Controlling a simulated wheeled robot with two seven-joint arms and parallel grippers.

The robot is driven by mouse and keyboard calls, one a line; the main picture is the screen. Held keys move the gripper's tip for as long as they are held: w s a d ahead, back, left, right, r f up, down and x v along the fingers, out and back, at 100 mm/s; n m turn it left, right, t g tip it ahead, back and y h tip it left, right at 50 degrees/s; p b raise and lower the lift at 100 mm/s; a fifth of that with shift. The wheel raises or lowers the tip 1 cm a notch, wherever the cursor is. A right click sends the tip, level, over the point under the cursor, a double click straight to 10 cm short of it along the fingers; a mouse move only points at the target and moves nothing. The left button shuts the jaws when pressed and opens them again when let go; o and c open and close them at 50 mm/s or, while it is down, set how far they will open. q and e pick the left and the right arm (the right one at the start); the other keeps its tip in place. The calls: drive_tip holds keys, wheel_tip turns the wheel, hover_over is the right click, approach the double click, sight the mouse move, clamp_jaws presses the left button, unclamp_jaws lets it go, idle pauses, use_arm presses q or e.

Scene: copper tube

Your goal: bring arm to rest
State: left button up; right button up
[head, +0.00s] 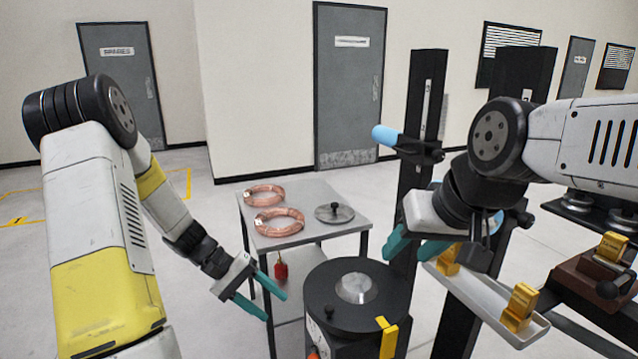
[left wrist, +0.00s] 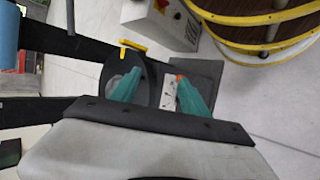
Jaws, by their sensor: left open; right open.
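My left gripper (head: 274,306) is open and empty in the head view. It hangs low, in front of the grey cart and left of the round black drum. Its two teal fingers are spread apart in the left wrist view (left wrist: 157,76), with nothing between the tips. My right gripper (head: 410,248) is open beside the black column, above the left end of a pale tray. Its wrist partly hides its fingers, and I see nothing held in it. Two copper tube coils (head: 264,194) (head: 279,228) lie on the cart top.
The grey cart (head: 312,190) also carries a round metal lid (head: 334,213). The black drum (head: 358,322) has a silver centre and a yellow part (head: 388,337). The pale tray (head: 482,296) with brass blocks (head: 519,307) lies right of it. The floor at left is clear.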

use_arm(q)
drive_tip(key=s+r+m+t+y, duration=0.1)
drive_tip(key=s+r+t+y, duration=0.1)
drive_tip(key=s+r, duration=0.3)
drive_tip(key=s+a+r+m+t+y, duration=0.1)
drive_tip(key=s+r+t+y, duration=0.1)
drive_tip(key=r, duration=1)
drive_tip(key=s+a+r+m+t+y, duration=0.1)
drive_tip(key=s+r+t+y, duration=0.2)
drive_tip(key=s+r, duration=0.4)
drive_tip(key=shift+s+r+t, duration=0.3)
drive_tip(key=shift+r, duration=0.4)
